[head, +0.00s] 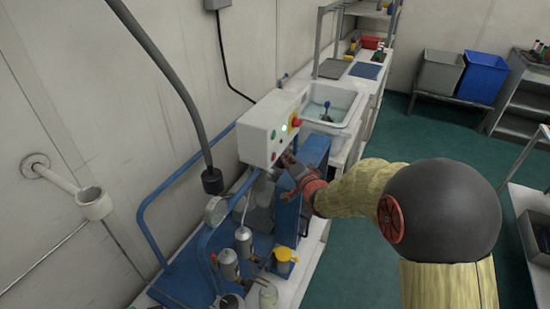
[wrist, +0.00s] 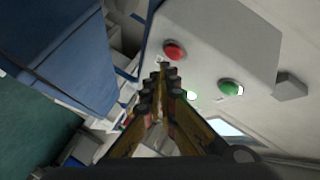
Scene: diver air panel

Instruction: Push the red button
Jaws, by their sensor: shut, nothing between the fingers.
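The red button (wrist: 175,50) is a round domed button on the face of a pale control box (wrist: 215,35) in the wrist view. In the head view a small red spot (head: 273,156) shows low on the same box (head: 258,130), close to my gripper (head: 287,160). A larger red knob (head: 296,122) on yellow sits higher on that box. My gripper (wrist: 160,76) is shut and empty, its tips pointing at the box face just beside the red button in the wrist view. I cannot tell whether the tips touch the face.
A green button (wrist: 230,88) and a small lit lamp (wrist: 192,95) sit near the red one. A blue frame (head: 153,175), gauge (head: 216,211) and yellow-capped part (head: 284,255) crowd below the box. A sink (head: 335,100) lies behind; green floor (head: 350,255) is clear.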

